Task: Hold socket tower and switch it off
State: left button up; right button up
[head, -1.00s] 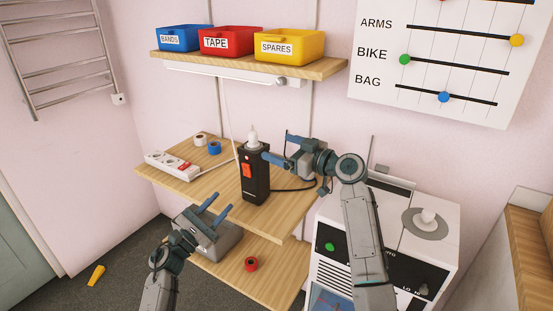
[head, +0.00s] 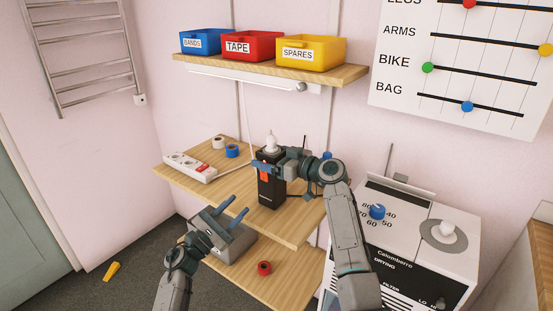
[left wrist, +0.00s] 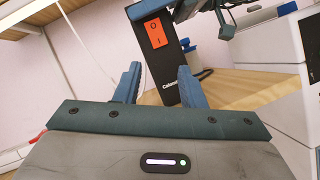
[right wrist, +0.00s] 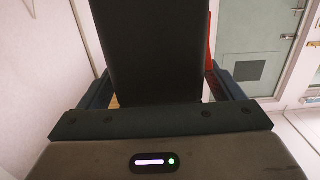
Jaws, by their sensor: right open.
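The socket tower (head: 271,193) is a black upright block on the wooden shelf, with a white plug (head: 271,146) on top. Its red-orange rocker switch (left wrist: 157,31), marked O and I, faces my left wrist camera; the switch's position is unclear. My right gripper (head: 268,162) is at the tower's upper part from the right, open with its fingers either side of it. In the right wrist view the dark tower body (right wrist: 148,45) fills the gap between the fingers. My left gripper (head: 242,207) is open and empty, left of and below the tower, its fingers pointing toward it.
A white power strip (head: 190,166) and white and blue tape rolls (head: 232,151) lie on the shelf's left side. A white appliance (head: 400,225) stands at right. Bins stand on the upper shelf (head: 350,73).

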jog(key=c, duration=1.6)
pick_arm(q)
jog(key=shift+c, duration=0.7)
pick_arm(e)
jog(key=shift+c, duration=1)
pick_arm(q)
jog(key=c, duration=0.3)
jog(key=shift+s+r+m, duration=0.15)
jog(key=shift+s+m, duration=0.1)
jog(key=shift+m, duration=0.15)
grip_shut()
jog(key=s+a+r+m+y, duration=0.2)
jog(key=s+r+m+y, duration=0.3)
jog(key=m, duration=0.4)
jog(key=shift+s+a+y, duration=0.2)
jog(key=shift+s+y, duration=0.1)
jog(key=shift+s, duration=0.25)
jog(key=shift+r, duration=0.1)
